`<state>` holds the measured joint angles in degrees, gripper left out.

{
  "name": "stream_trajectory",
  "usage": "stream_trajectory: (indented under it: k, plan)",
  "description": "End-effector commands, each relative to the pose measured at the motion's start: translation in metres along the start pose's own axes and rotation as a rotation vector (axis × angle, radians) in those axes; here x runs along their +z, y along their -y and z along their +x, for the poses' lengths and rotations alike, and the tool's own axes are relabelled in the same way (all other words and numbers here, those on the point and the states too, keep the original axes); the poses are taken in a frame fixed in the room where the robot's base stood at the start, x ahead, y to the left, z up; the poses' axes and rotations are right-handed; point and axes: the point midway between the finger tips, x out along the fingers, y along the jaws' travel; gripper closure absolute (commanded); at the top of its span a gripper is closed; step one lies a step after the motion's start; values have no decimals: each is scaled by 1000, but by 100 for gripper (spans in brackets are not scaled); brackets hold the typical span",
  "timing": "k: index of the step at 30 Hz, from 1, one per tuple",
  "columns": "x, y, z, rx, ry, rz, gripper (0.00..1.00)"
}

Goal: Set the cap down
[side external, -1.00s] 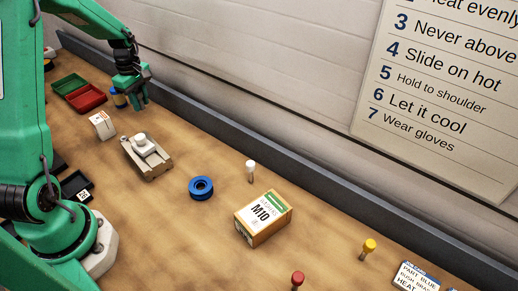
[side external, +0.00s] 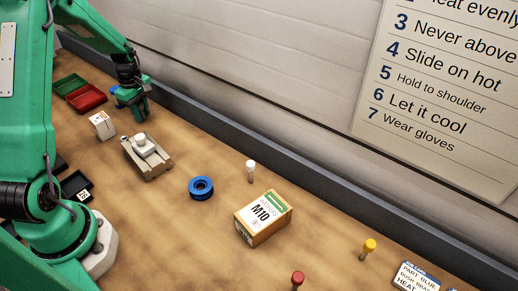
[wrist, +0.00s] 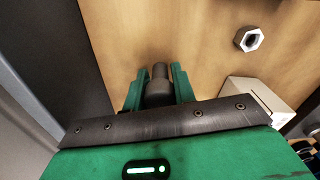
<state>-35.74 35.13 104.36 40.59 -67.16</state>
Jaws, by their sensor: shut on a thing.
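My gripper (side external: 138,112) is low over the far left part of the bench, close to the dark back rail. In the wrist view, the green fingers of my gripper (wrist: 159,85) are shut on a dark grey stepped cylinder (wrist: 159,88), which I take to be the cap. Its narrow end points away from the wrist. In the side view the cap cannot be made out between the fingers. I cannot tell whether it touches the bench.
A hex nut (wrist: 248,39) and a white box (side external: 103,125) lie near my gripper. Red (side external: 86,98) and green (side external: 68,86) trays are behind left. A grey fixture (side external: 147,158), blue ring (side external: 201,188) and M10 box (side external: 263,219) lie toward the right. Bare wood surrounds the gripper's front.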

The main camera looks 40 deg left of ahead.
Motion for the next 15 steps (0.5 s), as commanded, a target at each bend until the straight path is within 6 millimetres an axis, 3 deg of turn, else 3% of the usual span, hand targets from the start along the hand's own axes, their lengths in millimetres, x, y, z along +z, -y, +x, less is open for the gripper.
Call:
stream_trajectory:
  k: [8, 9, 12, 15]
  plan:
    - [0, 0, 3, -1, 0, 0, 96]
    - [0, 0, 3, -1, 0, 0, 70]
    - [0, 0, 3, -1, 0, 0, 52]
    - [0, 0, 3, -1, 0, 0, 52]
